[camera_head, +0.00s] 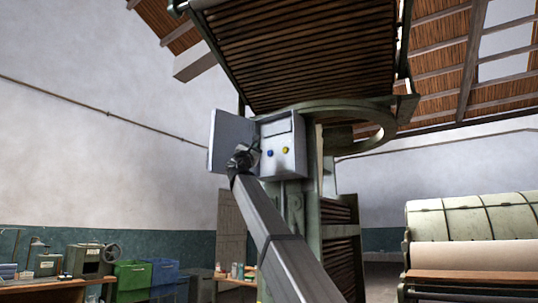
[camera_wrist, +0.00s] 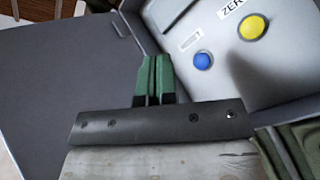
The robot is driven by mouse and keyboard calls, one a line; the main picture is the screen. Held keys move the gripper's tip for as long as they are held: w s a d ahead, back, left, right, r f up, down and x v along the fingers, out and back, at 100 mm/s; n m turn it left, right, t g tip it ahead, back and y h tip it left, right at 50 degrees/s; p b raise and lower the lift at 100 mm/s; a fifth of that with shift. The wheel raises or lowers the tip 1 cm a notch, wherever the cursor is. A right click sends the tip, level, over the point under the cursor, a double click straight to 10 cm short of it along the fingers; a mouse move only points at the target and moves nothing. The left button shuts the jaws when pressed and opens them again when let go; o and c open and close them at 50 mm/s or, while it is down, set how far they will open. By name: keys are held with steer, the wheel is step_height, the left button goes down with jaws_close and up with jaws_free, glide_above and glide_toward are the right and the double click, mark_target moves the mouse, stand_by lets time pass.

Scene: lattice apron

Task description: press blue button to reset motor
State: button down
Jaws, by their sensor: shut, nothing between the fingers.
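The blue button (camera_head: 270,153) is on the front of a grey control box (camera_head: 296,160), left of a yellow button (camera_head: 285,150). In the wrist view the blue button (camera_wrist: 202,60) is uncovered, to the right of and apart from my fingertips. My gripper (camera_head: 243,155) is at the left side of the box, by its open door (camera_head: 228,135). In the wrist view my gripper (camera_wrist: 156,60) has its green fingers shut together with nothing held. A small white label sits above the blue button, its text unreadable.
The open door (camera_wrist: 60,70) fills the left of the wrist view, close to my fingers. The yellow button (camera_wrist: 254,26) has a label starting "ZER". A large slatted machine (camera_head: 300,50) rises above the box. A bench and bins (camera_head: 130,280) stand lower left.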

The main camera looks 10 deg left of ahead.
steer(key=shift+w+d, duration=0.5)
steer(key=shift+w, duration=0.65)
steer(key=shift+w+d, duration=0.45)
steer(key=shift+w, duration=0.65)
steer(key=shift+w+d, duration=0.5)
steer(key=shift+w, duration=0.65)
steer(key=shift+w, duration=0.1)
steer(key=shift+w+d, duration=0.15)
steer(key=shift+w, duration=0.15)
steer(key=shift+w+d, duration=0.2)
steer(key=shift+w, duration=0.3)
steer(key=shift+s, duration=0.1)
stand_by(0.4)
steer(key=shift+s+a, duration=0.35)
steer(key=shift+s, duration=0.45)
steer(key=s, duration=0.1)
steer(key=s+a, duration=0.1)
steer(key=s, duration=0.1)
steer(key=s+a, duration=0.1)
steer(key=shift+s, duration=0.3)
